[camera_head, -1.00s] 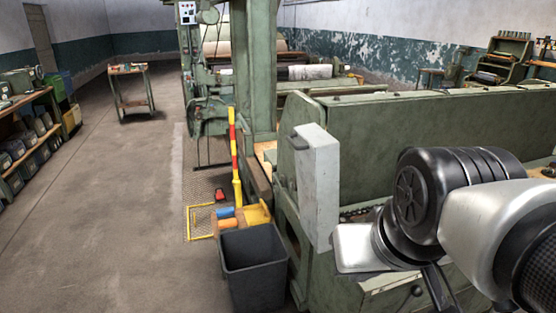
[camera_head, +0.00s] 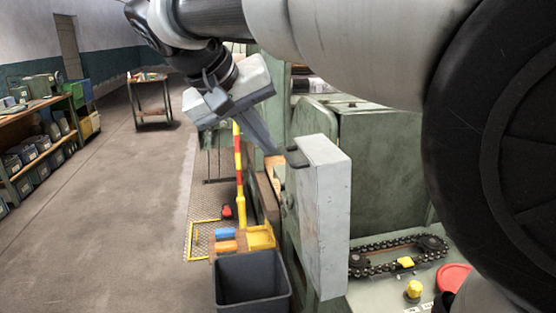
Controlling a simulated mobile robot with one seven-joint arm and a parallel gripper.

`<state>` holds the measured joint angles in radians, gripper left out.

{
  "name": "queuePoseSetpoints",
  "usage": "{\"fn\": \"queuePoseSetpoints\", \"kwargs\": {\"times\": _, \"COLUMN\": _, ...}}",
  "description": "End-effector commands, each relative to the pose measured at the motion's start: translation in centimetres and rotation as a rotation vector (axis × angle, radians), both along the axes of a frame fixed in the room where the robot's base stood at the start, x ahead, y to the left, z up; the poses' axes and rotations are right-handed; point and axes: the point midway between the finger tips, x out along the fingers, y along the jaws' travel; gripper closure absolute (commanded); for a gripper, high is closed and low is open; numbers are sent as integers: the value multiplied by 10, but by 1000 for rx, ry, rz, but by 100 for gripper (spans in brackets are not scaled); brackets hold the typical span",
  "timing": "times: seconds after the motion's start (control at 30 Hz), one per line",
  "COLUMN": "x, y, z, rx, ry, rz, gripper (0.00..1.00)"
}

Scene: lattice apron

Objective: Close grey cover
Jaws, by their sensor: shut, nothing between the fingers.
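The grey cover (camera_head: 325,220) is a tall light-grey panel standing edge-out at the end of the green machine. It stands open, with a chain drive (camera_head: 395,255) exposed to its right. A dark handle (camera_head: 297,157) sticks out from the cover's upper left edge. My gripper (camera_head: 274,149) is shut and empty, reaching down from the upper left. Its fingertips are just left of the handle; I cannot tell whether they touch it. My arm crosses the top and right of the view and hides part of the machine.
A dark grey bin (camera_head: 252,281) stands on the floor left of the cover, below my gripper. A yellow and red post (camera_head: 239,170) rises behind it. A yellow knob (camera_head: 414,289) and a red button (camera_head: 454,277) sit below the chain. The left floor is clear.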

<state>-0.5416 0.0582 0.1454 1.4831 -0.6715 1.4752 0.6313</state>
Motion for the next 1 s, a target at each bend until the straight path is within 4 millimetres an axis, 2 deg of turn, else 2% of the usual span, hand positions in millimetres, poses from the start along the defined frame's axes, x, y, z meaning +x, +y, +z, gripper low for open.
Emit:
{"fn": "queuePoseSetpoints", "kwargs": {"times": 0.17, "x": 9, "y": -7, "z": -15, "rx": -2, "ry": 0, "rz": -4, "gripper": 100}}
{"fn": "queuePoseSetpoints", "kwargs": {"times": 0.57, "x": 48, "y": -41, "z": -80, "rx": -3, "ry": 2, "rz": -3, "gripper": 100}}
{"fn": "queuePoseSetpoints", "kwargs": {"times": 0.7, "x": 52, "y": -63, "z": -74, "rx": 0, "ry": -3, "rz": -4, "gripper": 100}}
{"fn": "queuePoseSetpoints", "kwargs": {"times": 0.8, "x": 54, "y": -72, "z": -73, "rx": -1, "ry": -1, "rz": -2, "gripper": 100}}
{"fn": "queuePoseSetpoints", "kwargs": {"times": 1.0, "x": 56, "y": -79, "z": -73, "rx": 0, "ry": -1, "rz": -1, "gripper": 100}}
